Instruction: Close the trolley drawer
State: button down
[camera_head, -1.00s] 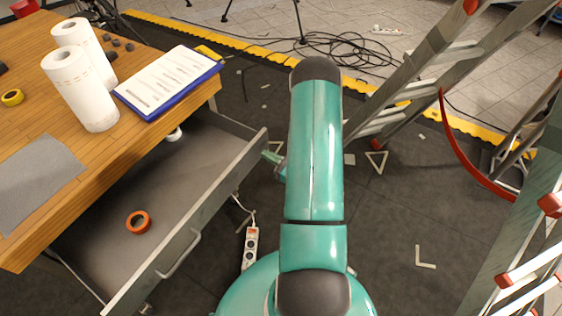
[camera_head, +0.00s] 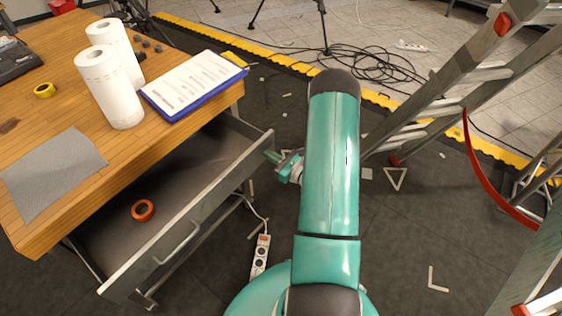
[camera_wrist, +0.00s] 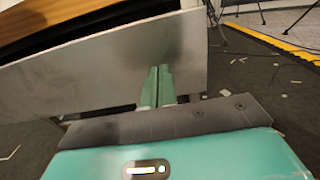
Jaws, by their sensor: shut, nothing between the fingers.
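The trolley drawer (camera_head: 190,217) is grey and stands partly open under the wooden top (camera_head: 75,190). Its front panel has a bar handle (camera_head: 177,243) toward the near end. An orange tape ring (camera_head: 143,210) lies inside. My gripper (camera_head: 272,157) is at the far end of the front panel, on its outer side, away from the handle. In the wrist view my green fingers (camera_wrist: 160,72) are together and empty, pointing at the front panel (camera_wrist: 100,75). Their tips are at or very close to its face; exact contact is hard to tell.
Two paper rolls (camera_head: 110,88), a clipboard (camera_head: 193,84) and a grey cloth (camera_head: 52,172) lie on the top. A power strip (camera_head: 260,257) lies on the floor near the drawer. A ladder (camera_head: 465,85) stands to the right. Cables (camera_head: 370,58) lie behind.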

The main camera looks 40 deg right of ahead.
aim_at(226, 136)
jog(key=x, duration=2.1)
jog(key=shift+w, duration=0.2)
jog(key=shift+w+a+r, duration=0.1)
jog(key=shift+w+r, duration=0.05)
jog(key=shift+w+a, duration=0.15)
